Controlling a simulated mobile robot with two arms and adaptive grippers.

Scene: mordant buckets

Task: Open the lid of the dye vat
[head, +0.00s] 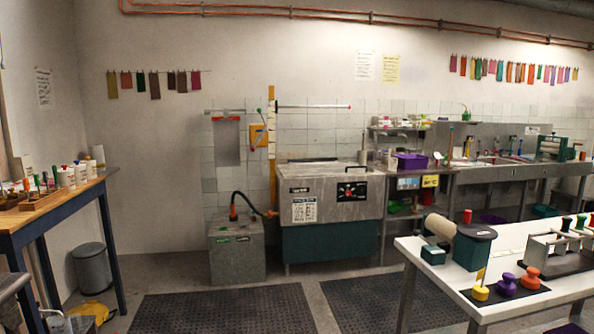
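The dye vat (330,242) stands against the back wall in the middle of the head view, a wide tank with a dark green lower body and a worn grey metal upper front with labels. Its grey lid (310,168) looks flat and shut over the top. The inside of the vat is hidden. Neither of my grippers is in view.
Dark floor mats (225,308) lie before the vat. A grey box (237,250) with an orange-ended hose stands left of it. A white table (470,280) with tools blocks the right front. A blue-legged bench (60,215) and grey bin (93,268) are left.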

